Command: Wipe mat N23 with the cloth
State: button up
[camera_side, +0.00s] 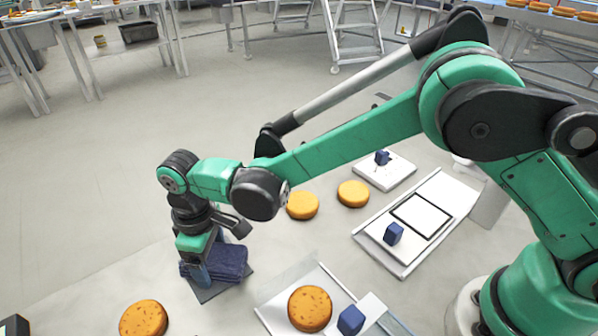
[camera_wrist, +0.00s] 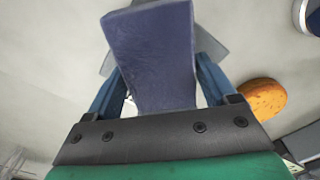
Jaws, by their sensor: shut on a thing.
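A folded dark blue cloth (camera_side: 230,262) is in the side view at the lower left. It fills the middle of the wrist view (camera_wrist: 152,55). My gripper (camera_side: 203,266) points down and is shut on the cloth, with a blue finger on each side of it in the wrist view (camera_wrist: 160,88). A dark grey mat (camera_side: 208,294) lies under the cloth, mostly covered; its grey edge shows behind the cloth in the wrist view (camera_wrist: 211,47). I cannot read a label N23 on it. I cannot tell whether the cloth touches the mat.
An orange round (camera_side: 143,320) lies left of the mat. Two more rounds (camera_side: 302,206) (camera_side: 353,194) lie behind. A tray (camera_side: 268,309) holds a round and a blue block (camera_side: 351,320). White trays (camera_side: 366,238) (camera_side: 399,180) with blue blocks stand right. Floor left is clear.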

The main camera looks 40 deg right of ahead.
jog(key=shift+a, duration=0.2)
jog(key=shift+d+r, duration=0.1)
jog(key=shift+r, duration=2.85)
